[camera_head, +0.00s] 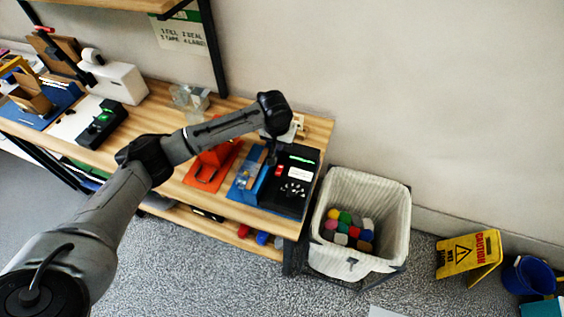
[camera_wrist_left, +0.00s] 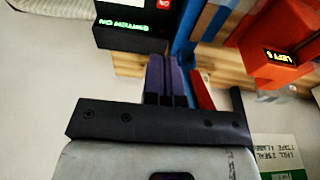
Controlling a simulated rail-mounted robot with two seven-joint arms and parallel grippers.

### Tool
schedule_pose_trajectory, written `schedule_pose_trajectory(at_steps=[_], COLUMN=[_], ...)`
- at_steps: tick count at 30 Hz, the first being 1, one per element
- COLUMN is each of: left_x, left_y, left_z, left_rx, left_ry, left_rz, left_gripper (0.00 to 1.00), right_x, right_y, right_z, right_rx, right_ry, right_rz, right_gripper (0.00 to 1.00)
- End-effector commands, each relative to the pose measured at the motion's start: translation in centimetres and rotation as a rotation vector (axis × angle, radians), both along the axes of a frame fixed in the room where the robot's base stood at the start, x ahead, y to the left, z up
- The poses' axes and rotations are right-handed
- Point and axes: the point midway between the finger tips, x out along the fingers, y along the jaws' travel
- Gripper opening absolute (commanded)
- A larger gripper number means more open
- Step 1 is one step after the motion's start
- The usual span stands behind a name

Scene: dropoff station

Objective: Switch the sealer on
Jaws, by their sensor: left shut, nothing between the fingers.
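A black box, which I take to be the sealer (camera_head: 287,203), stands at the right end of the wooden table beside a blue base (camera_head: 247,190). It has a red switch (camera_head: 279,171), a white label, a round dial and a green lit display. My left gripper (camera_head: 271,157) is above the blue base, close to the switch; contact cannot be told. Its purple fingers (camera_wrist_left: 166,78) are together and empty. My right gripper is not in view.
An orange device (camera_head: 208,165) with a lit display stands left of the blue base. Further left are a black box with a green display (camera_head: 102,124) and a white machine (camera_head: 118,82). A basket of coloured blocks (camera_head: 330,250) stands right of the table.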

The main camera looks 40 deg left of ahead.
Motion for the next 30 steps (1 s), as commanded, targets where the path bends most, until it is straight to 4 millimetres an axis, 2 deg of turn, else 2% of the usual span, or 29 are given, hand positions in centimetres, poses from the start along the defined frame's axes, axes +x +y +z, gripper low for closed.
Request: schedule_pose_trajectory(at_steps=[5, 15, 21, 30], left_x=[0.2, 1.3, 1.8, 2.2], left_y=[0.1, 0.4, 0.6, 0.8], left_z=[-1.8, -8.1, -11.1, -13.4], left_rx=[0.000, 0.001, 0.000, 0.001], left_ry=[0.003, 0.004, 0.002, 0.000], left_rz=[0.000, -0.001, 0.000, -0.001], left_gripper=[0.00, 0.00, 0.00, 0.00], right_x=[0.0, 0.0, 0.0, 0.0], right_y=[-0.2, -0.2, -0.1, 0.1], right_z=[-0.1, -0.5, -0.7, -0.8], right_rx=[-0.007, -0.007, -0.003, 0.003], right_ry=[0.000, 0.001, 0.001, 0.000], right_rz=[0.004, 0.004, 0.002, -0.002], right_gripper=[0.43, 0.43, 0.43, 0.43])
